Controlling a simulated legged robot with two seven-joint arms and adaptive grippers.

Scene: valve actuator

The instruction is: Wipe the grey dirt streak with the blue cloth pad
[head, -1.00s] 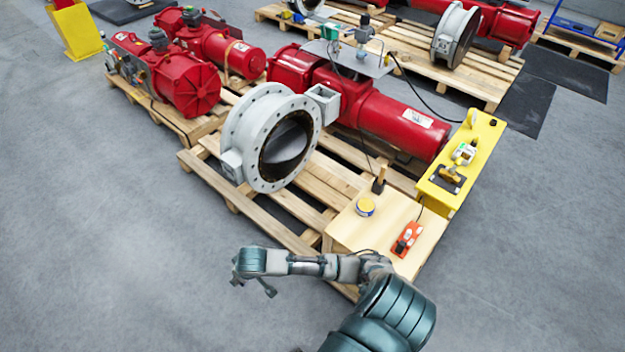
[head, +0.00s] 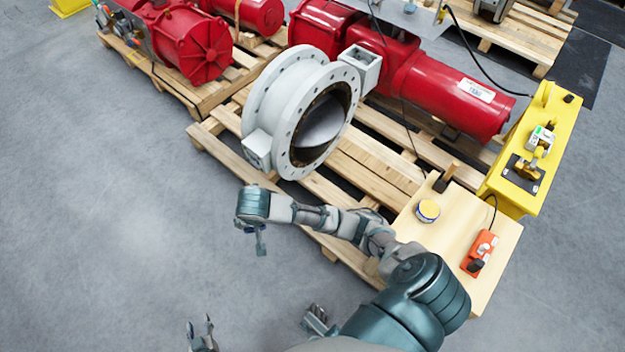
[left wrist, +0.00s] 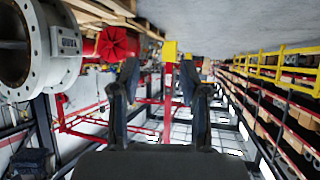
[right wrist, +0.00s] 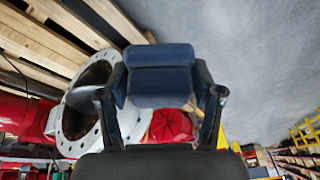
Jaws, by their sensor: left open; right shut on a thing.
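The blue cloth pad (right wrist: 160,78) is a dark, rounded pad between the fingers of my right gripper (right wrist: 160,98) in the right wrist view. The gripper is shut on it and holds it up in the air, clear of the valve. The white flanged valve (head: 303,115) lies on a pallet beyond both grippers. I cannot make out a grey dirt streak on any surface.
A red actuator (head: 440,85) adjoins the valve on a wooden pallet (head: 355,180). A yellow stand (head: 540,120) is at right. The floor at left is clear.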

